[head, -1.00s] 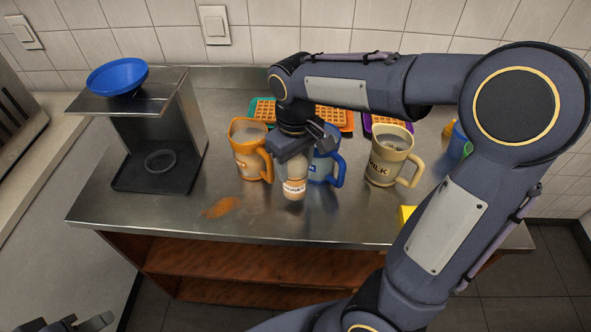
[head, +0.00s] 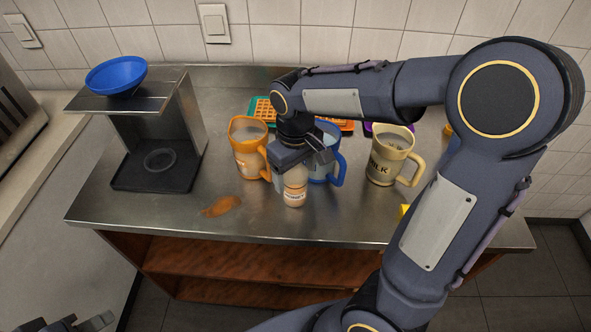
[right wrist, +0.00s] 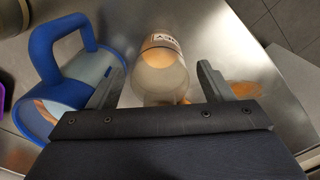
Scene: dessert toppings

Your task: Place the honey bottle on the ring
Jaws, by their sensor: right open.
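The honey bottle (head: 294,193), with clear sides, amber contents and a white label, is near the front middle of the steel counter. It also shows in the right wrist view (right wrist: 160,72). My right gripper (head: 292,172) is open at the bottle, which appears between its two fingers (right wrist: 158,84) with gaps at the sides. The gripper hides the bottle's top in the head view. The ring (head: 160,159) lies empty on the black base of the metal stand at the left. My left gripper (head: 80,325) is partly seen at the bottom left corner.
An orange mug (head: 248,150) is left of the bottle. A blue mug (head: 335,168) is close on its right, partly hidden. A cream mug (head: 385,160) stands farther right. A blue bowl (head: 116,76) sits atop the stand (head: 190,120). A brown spill (head: 221,206) marks the front counter.

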